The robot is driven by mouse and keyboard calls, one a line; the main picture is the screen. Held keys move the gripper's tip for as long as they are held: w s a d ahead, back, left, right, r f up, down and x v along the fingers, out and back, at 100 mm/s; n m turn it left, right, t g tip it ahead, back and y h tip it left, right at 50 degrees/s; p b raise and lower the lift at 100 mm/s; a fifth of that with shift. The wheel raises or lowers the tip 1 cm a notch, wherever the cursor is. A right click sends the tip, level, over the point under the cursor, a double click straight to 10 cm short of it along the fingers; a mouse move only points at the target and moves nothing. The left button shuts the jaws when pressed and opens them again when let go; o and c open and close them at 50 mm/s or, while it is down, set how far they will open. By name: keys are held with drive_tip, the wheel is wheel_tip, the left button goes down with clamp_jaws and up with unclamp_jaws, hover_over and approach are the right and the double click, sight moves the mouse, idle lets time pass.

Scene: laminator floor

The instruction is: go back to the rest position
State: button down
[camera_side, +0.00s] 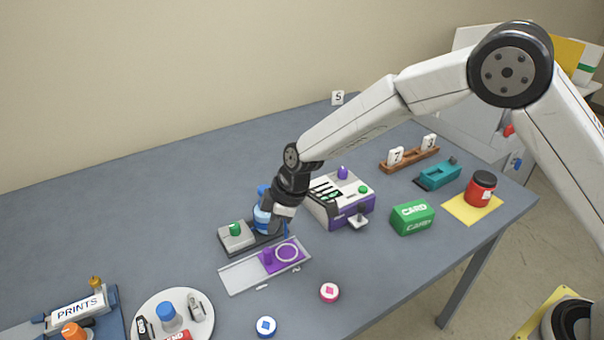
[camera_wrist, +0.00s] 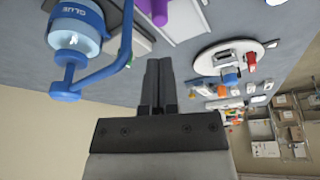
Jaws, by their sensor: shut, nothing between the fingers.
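My gripper (camera_side: 285,211) is low over the middle of the table, at the end of my outstretched arm. Its fingers are closed together with nothing between them; the wrist view shows them side by side (camera_wrist: 159,65). A blue glue bottle (camera_side: 262,217) stands just left of the gripper in the side view, partly hidden behind it. In the wrist view the bottle (camera_wrist: 78,32) is at the upper left, its blue handle-like arm reaching close to the fingers. I cannot tell whether they touch.
The purple-and-white machine (camera_side: 352,207) stands right of the gripper. A sliding tray with a purple part (camera_side: 238,278) lies in front. A grey block with a green knob (camera_side: 236,237), a green card box (camera_side: 412,217) and a red jar (camera_side: 480,189) stand around. The back-left table is clear.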

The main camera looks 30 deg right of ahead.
drive_tip(key=s+d+r+m+h, duration=0.1)
drive_tip(key=s+d+r+m, duration=0.2)
drive_tip(key=s+d+m, duration=0.3)
drive_tip(key=s+d+r+m+h, duration=0.2)
drive_tip(key=s+d+m, duration=0.4)
drive_tip(key=s+d, duration=0.9)
drive_tip(key=d+r, duration=0.1)
drive_tip(key=d, duration=0.2)
drive_tip(key=shift+s+d+m+t, duration=0.3)
